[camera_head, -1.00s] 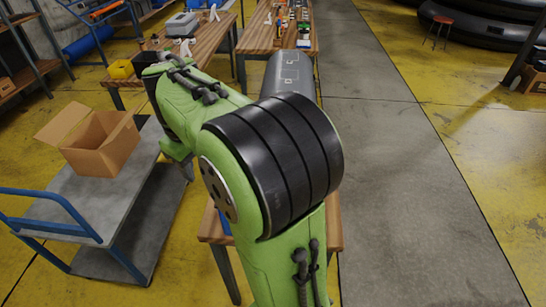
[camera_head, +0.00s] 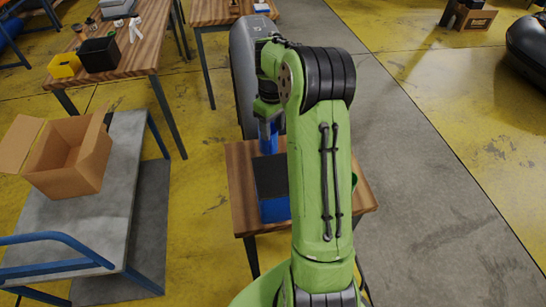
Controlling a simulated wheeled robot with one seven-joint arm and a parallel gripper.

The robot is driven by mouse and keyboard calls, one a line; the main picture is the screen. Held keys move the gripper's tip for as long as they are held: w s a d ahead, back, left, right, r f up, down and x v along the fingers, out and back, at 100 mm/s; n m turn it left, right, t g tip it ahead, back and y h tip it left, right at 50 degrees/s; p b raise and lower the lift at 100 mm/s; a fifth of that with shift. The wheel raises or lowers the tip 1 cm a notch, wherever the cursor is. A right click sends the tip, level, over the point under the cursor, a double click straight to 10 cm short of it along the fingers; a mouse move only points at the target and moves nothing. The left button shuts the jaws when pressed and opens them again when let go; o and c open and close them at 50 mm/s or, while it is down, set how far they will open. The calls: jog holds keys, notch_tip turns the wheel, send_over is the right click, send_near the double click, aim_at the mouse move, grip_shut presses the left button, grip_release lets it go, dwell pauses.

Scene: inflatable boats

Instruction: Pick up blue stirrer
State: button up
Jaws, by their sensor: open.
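A small table (camera_head: 239,190) stands before me, partly hidden by my green arm. An upright blue piece (camera_head: 268,140) shows at its far side, left of my arm. I cannot tell whether it is the blue stirrer. My gripper (camera_head: 267,112) hangs at the end of my bent arm, just above this blue piece. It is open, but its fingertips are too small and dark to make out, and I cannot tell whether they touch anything. A dark panel (camera_head: 270,177) and a blue block-like thing (camera_head: 274,211) are nearer on the table.
A grey cart (camera_head: 90,225) with an open cardboard box (camera_head: 78,165) stands at left. Wooden workbenches (camera_head: 150,50) with black and yellow bins are behind it. A grey rounded object (camera_head: 243,75) lies beyond the small table. The grey floor at right (camera_head: 430,220) is clear.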

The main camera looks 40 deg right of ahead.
aim_at(272, 149)
jog(key=f+b, duration=0.1)
jog(key=f, duration=0.8)
jog(key=shift+a+f+b, duration=0.2)
jog(key=shift+f+b, duration=0.05)
jog(key=shift+b, duration=0.1)
grip_shut()
